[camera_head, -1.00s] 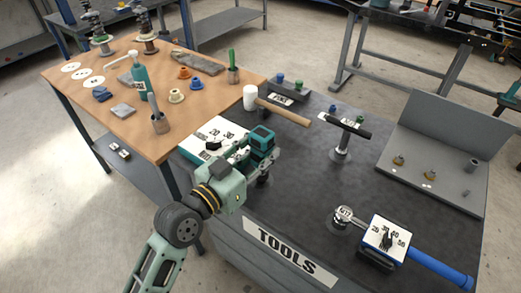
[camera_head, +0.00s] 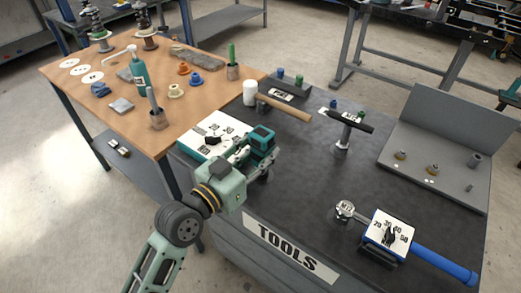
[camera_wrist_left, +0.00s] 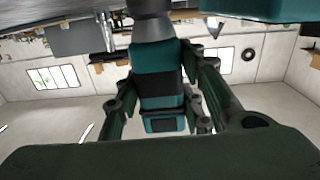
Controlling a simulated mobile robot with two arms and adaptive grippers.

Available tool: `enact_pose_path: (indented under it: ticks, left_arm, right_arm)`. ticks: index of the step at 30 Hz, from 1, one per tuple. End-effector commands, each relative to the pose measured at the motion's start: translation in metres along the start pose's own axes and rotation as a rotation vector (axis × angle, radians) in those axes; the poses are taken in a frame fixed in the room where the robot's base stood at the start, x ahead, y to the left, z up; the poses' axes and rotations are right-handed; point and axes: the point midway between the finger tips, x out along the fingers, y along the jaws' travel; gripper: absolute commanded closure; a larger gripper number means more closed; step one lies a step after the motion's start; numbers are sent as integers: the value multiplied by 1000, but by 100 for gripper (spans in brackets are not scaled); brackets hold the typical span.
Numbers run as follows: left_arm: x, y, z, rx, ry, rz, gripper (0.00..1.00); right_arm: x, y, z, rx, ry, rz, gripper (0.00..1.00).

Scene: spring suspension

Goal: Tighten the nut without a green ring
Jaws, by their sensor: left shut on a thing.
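My left gripper (camera_head: 240,165) is shut on a teal and black power tool (camera_head: 262,143) above the tool bench, near its left edge. The left wrist view shows the tool's teal and black body (camera_wrist_left: 158,75) between the fingers. Two small brass-coloured nuts or fittings sit on the grey angled plate at the right: one farther left (camera_head: 401,155), one farther right (camera_head: 433,168). Two spring assemblies stand at the back left of the wooden table: a greenish one (camera_head: 100,38) and a darker one (camera_head: 147,38). Any green ring is too small to tell. My right gripper is not in view.
The wooden table (camera_head: 135,75) holds a bottle (camera_head: 139,72), cups and small coloured parts.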

Motion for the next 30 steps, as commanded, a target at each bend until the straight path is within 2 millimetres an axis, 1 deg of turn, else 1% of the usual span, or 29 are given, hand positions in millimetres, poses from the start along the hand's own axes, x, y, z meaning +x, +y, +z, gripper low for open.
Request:
enact_pose_path:
  ticks: [1, 2, 9, 16, 17, 20, 23, 26, 30]
  left_arm:
    - [0, 0, -1, 0, 3, 0, 100]
    - [0, 0, -1, 0, 3, 0, 63]
    - [0, 0, 0, 0, 0, 0, 42]
    - [0, 0, 0, 0, -1, 0, 42]
    - [0, 0, 3, -1, -7, 1, 42]
    - [-3, 0, 3, 0, -7, 1, 42]
    - [-13, 0, 3, 1, -7, 0, 42]
    - [-32, 0, 3, 2, -8, 2, 42]
    - [-64, 1, 3, 2, -9, 2, 42]
  right_arm:
    - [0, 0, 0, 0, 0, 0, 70]
    - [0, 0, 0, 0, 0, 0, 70]
    - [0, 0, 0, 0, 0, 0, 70]
    - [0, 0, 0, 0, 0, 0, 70]
    - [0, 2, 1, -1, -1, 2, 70]
    - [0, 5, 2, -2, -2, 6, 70]
    - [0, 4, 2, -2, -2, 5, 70]
    - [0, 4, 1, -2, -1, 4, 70]
    - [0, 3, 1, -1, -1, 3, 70]
